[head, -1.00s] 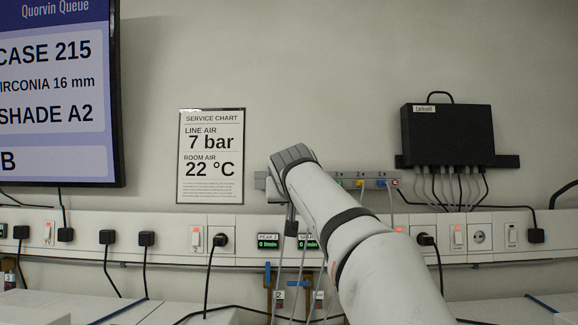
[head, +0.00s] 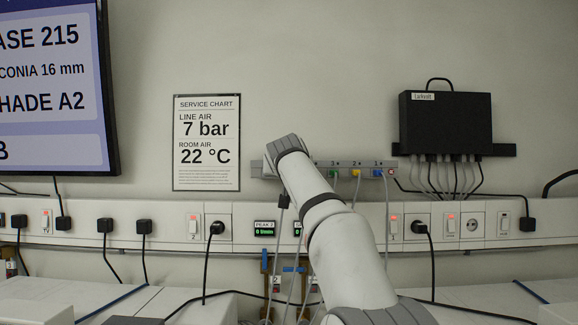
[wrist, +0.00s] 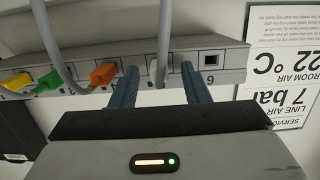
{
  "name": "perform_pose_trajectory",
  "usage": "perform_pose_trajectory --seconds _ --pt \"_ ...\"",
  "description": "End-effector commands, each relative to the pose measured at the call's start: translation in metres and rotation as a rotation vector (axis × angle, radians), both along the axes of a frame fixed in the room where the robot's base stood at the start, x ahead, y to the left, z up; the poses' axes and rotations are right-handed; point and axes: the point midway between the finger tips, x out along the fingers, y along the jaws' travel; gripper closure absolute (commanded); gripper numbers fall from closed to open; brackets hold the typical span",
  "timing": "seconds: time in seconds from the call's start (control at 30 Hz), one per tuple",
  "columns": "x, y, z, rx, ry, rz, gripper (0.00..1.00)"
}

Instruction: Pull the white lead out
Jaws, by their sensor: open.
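The white lead's plug (wrist: 155,72) sits in the grey port strip (wrist: 235,54) in the wrist view, beside the empty port marked 6. Its pale cable (wrist: 165,25) runs to the top of that view. My gripper (wrist: 158,80) is open, with one blue finger on each side of the white plug. I cannot tell whether the fingers touch it. In the head view the strip (head: 310,167) is on the wall, and my arm hides the white plug and the fingers.
An orange plug (wrist: 103,74) is close outside one finger; green (wrist: 50,82) and yellow (wrist: 18,84) plugs sit further along. A blue plug (head: 378,173) shows in the head view. A black box (head: 446,122) with several cables is at right. Cables hang below the strip.

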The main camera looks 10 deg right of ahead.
Motion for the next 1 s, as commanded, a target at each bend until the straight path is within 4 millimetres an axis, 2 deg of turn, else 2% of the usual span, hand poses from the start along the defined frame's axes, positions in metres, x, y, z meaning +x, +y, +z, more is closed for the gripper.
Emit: perform_pose_trajectory --seconds 0.2,0.7,0.77,0.8,1.0 --pt "0.0002 -0.0003 -0.0003 0.0 0.0 0.0 0.58" --pt "0.0 -0.0019 -0.0002 0.0 0.0 -0.002 0.99" --pt "0.0 -0.0019 -0.0002 0.0 0.0 -0.002 1.0" --pt "0.0 -0.002 -0.0002 0.0 0.0 -0.002 0.86" --pt "0.0 -0.0019 -0.0002 0.0 0.0 -0.002 1.0"
